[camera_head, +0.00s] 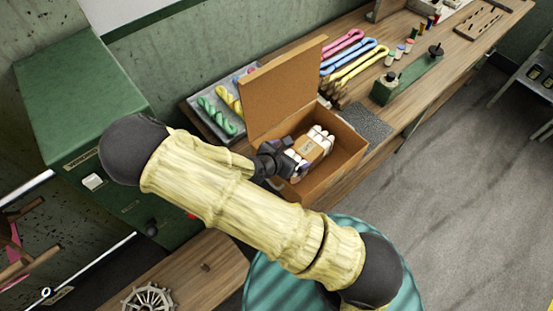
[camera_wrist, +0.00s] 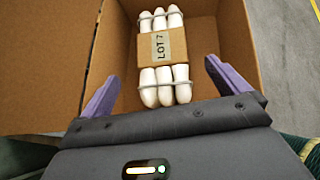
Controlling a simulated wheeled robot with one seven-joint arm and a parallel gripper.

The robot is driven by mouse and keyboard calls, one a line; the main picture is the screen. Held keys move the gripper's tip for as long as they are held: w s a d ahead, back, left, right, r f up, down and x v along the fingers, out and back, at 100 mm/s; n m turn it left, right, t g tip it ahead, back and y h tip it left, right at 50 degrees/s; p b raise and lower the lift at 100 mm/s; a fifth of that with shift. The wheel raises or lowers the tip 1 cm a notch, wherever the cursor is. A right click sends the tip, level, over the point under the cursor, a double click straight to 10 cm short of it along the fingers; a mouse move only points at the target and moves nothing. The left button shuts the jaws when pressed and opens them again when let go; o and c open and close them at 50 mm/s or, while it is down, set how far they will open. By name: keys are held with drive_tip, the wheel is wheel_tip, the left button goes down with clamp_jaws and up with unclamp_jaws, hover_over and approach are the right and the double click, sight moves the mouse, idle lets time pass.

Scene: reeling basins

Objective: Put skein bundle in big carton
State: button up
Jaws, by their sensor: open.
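The skein bundle (camera_wrist: 164,84) is a set of white rolls bound by ties, with a brown band labelled "LOT 7". It lies inside the big carton (camera_wrist: 236,50), an open brown box whose lid flap stands up. In the head view the bundle (camera_head: 316,141) shows inside the carton (camera_head: 343,157), which stands on the wooden bench. My gripper (camera_wrist: 163,88) is open, its purple-lined fingers apart at either side of the bundle's near end and not touching it. In the head view my gripper (camera_head: 290,163) is over the carton's left part, partly hidden by my arm.
A grey tray (camera_head: 203,122) with green and yellow twisted skeins stands behind the carton. Pink, blue and yellow skeins (camera_head: 350,55) lie on the bench farther right. A dark textured mat (camera_head: 366,122) lies beside the carton. A green cabinet (camera_head: 75,85) stands at left.

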drive_tip(key=p+v, duration=0.3)
drive_tip(key=v, duration=0.5)
idle(0.6)
